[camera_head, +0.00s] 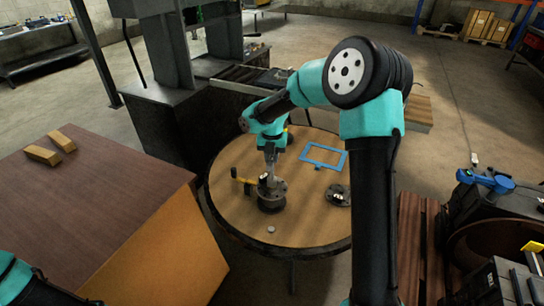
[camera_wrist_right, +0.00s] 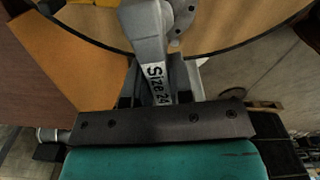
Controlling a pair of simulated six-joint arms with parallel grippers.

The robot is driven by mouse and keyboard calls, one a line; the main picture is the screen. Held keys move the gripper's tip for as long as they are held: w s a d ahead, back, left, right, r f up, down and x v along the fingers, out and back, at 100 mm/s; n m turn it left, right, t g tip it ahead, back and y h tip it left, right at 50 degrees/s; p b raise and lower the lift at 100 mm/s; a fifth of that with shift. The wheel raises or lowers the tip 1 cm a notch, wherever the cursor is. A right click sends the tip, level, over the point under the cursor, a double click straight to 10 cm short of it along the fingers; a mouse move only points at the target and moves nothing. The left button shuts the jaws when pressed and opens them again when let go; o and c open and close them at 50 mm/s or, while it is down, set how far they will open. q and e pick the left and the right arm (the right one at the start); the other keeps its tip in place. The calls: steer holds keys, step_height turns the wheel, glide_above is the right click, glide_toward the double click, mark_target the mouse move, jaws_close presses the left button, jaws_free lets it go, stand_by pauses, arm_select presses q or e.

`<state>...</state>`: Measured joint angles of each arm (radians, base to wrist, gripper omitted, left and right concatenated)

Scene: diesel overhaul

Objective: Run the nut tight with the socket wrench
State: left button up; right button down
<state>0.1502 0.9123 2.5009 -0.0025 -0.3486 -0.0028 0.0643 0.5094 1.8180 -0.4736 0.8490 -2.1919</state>
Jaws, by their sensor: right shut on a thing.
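My right gripper (camera_head: 270,158) points down over the round wooden table and is shut on a grey tool marked "Size 24", which I take as the socket wrench (camera_wrist_right: 152,50). In the head view the wrench's lower end is over a dark round flanged part (camera_head: 271,203) on the table. I cannot tell whether it touches the part. The nut cannot be made out there. A yellow handle-like piece (camera_head: 242,180) sticks out left of the wrench; whether it belongs to it is unclear. Only a piece of my left arm shows, at the lower left; its gripper is out of frame.
The round table (camera_head: 235,229) also holds a blue frame (camera_head: 324,156), a second flanged part (camera_head: 338,195) and a small grey piece (camera_head: 271,229). A brown bench (camera_head: 100,205) stands left, a black press (camera_head: 165,120) behind. The table's front is mostly clear.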

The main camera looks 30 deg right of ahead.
steer(key=m, duration=0.9)
steer(key=shift+m, duration=0.3)
steer(key=m, duration=0.5)
steer(key=shift+f, duration=0.1)
steer(key=m, duration=0.5)
steer(key=shift+a+f+m, duration=0.1)
steer(key=shift+m, duration=0.2)
steer(key=shift+f+n, duration=0.1)
steer(key=shift+n, duration=0.3)
steer(key=c, duration=1.5)
jaws_free()
jaws_close()
